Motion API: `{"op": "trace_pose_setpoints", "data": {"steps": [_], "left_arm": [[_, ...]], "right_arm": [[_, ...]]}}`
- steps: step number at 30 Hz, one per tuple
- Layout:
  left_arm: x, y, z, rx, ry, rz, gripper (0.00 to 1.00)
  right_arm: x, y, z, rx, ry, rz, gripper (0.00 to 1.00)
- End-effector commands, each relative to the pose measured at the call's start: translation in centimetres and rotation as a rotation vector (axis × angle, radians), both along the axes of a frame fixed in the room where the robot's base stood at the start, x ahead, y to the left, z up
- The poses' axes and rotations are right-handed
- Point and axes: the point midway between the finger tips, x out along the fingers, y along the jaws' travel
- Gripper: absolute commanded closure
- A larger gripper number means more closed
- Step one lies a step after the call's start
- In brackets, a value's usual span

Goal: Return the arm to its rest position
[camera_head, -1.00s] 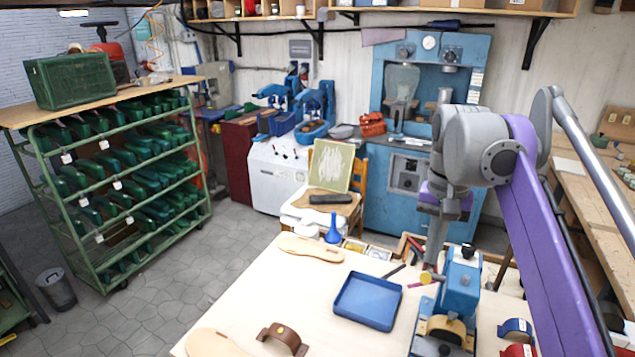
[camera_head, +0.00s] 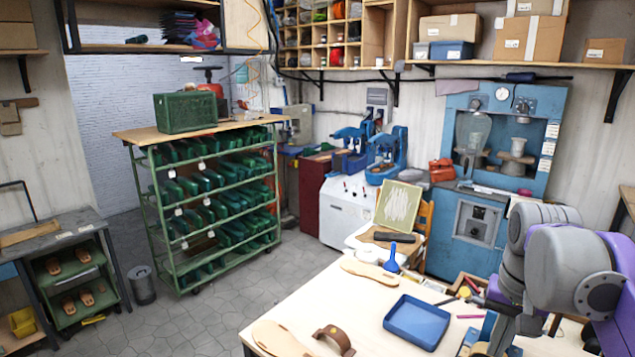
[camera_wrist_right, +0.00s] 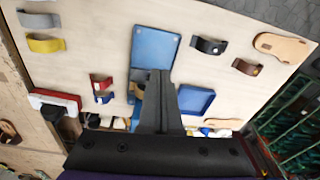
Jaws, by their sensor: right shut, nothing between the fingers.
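My right arm comes in at the lower right of the head view, with grey joints and a purple link. Its gripper (camera_head: 497,338) points down over the workbench (camera_head: 385,335), close to the blue press. In the wrist view the right gripper's dark fingers (camera_wrist_right: 159,78) are together with nothing between them. They hang over the bench beside the blue tray (camera_wrist_right: 196,99) and in front of the blue press base (camera_wrist_right: 155,48), partly hiding it. My left gripper is in neither view.
The blue tray (camera_head: 417,322), a brown strap (camera_head: 334,340) and sandal soles (camera_head: 280,339) lie on the bench. Loose straps (camera_wrist_right: 209,45) lie around the press. A green shelf rack (camera_head: 208,208) stands left, a blue machine (camera_head: 500,150) behind. Floor (camera_head: 235,325) between rack and bench is clear.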

Motion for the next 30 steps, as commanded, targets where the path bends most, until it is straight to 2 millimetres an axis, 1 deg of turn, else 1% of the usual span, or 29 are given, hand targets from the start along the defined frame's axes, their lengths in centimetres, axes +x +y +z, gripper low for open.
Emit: {"op": "trace_pose_setpoints", "data": {"steps": [1, 5, 8, 9, 11, 12, 15, 16, 18, 21, 30], "left_arm": [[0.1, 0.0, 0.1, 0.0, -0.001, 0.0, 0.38], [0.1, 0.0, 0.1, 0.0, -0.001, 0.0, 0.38], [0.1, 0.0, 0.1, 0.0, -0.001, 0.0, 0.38], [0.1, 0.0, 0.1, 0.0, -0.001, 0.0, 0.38], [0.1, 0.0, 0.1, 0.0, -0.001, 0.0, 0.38], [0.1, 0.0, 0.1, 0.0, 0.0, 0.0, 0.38], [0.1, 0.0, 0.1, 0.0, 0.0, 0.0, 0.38], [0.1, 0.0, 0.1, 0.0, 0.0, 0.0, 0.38], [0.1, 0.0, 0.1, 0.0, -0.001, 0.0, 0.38], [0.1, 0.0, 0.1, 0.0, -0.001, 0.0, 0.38], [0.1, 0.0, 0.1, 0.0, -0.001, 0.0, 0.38]], "right_arm": [[-0.3, 1.1, -1.4, -0.01, -0.028, 0.041, 1.0], [-1.5, 3.8, -5.7, -0.041, -0.109, 0.156, 1.0], [-3.3, 6.2, -10.2, -0.068, -0.186, 0.264, 1.0], [-4.2, 7.2, -12.2, -0.081, -0.22, 0.308, 1.0], [-5.6, 8.5, -15.1, -0.099, -0.27, 0.374, 1.0], [-6.5, 9.3, -16.9, -0.11, -0.3, 0.413, 1.0], [-8.5, 10.7, -20.6, -0.131, -0.362, 0.489, 1.0], [-8.9, 11.0, -21.4, -0.137, -0.376, 0.506, 1.0], [-9.8, 11.5, -22.9, -0.146, -0.401, 0.537, 1.0], [-10.4, 11.8, -23.9, -0.153, -0.419, 0.557, 1.0], [-10.4, 11.9, -24.0, -0.154, -0.422, 0.56, 1.0]]}}
